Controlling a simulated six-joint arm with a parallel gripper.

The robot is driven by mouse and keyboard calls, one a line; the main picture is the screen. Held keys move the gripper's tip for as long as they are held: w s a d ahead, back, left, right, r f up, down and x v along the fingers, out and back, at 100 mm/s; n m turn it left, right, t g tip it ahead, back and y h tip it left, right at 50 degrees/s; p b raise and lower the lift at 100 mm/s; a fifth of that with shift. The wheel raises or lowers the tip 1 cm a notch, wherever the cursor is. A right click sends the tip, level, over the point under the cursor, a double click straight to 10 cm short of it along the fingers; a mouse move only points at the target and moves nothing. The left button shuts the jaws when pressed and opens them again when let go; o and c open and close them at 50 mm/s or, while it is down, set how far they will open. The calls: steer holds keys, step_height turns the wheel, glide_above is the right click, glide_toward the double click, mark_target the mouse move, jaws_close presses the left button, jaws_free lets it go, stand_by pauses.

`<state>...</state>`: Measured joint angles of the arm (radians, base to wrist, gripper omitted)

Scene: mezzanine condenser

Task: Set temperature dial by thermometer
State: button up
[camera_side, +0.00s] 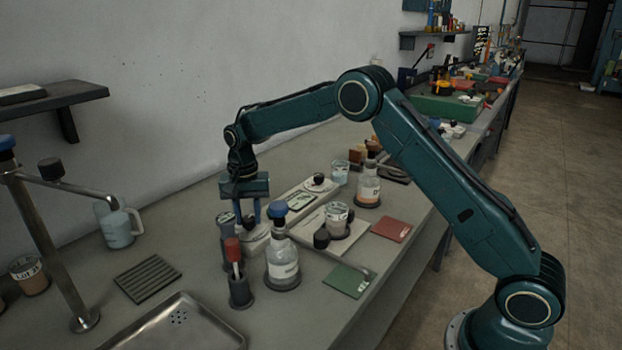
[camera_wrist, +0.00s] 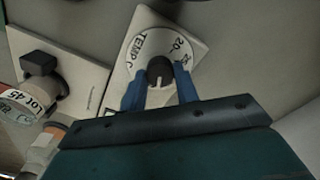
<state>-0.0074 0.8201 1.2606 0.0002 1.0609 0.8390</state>
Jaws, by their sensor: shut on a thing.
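My gripper (camera_side: 248,217) points down at the near end of a long pale panel (camera_side: 283,212). In the wrist view its blue fingers (camera_wrist: 160,90) are shut on the dark knob (camera_wrist: 160,70) of the temperature dial. The dial's round white face (camera_wrist: 136,62) reads "TEMP C", with a 20 mark near the knob's far side. The fingers hide the near part of the scale. A small rectangular display (camera_side: 300,201) lies on the panel; its reading is too small to make out. I cannot tell whether it is the thermometer.
A blue-capped bottle (camera_side: 282,262) and a red-handled tool in a holder (camera_side: 239,288) stand close in front of my gripper. A labelled beaker (camera_side: 336,215) and black knob (camera_side: 321,238) sit right. Green (camera_side: 347,280) and red (camera_side: 391,229) mats lie near the bench edge.

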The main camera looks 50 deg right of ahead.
mark_target(248, 218)
steer(key=shift+m, duration=1)
steer(key=shift+r, duration=0.1)
steer(key=o, duration=1)
steer(key=shift+r, duration=6.9)
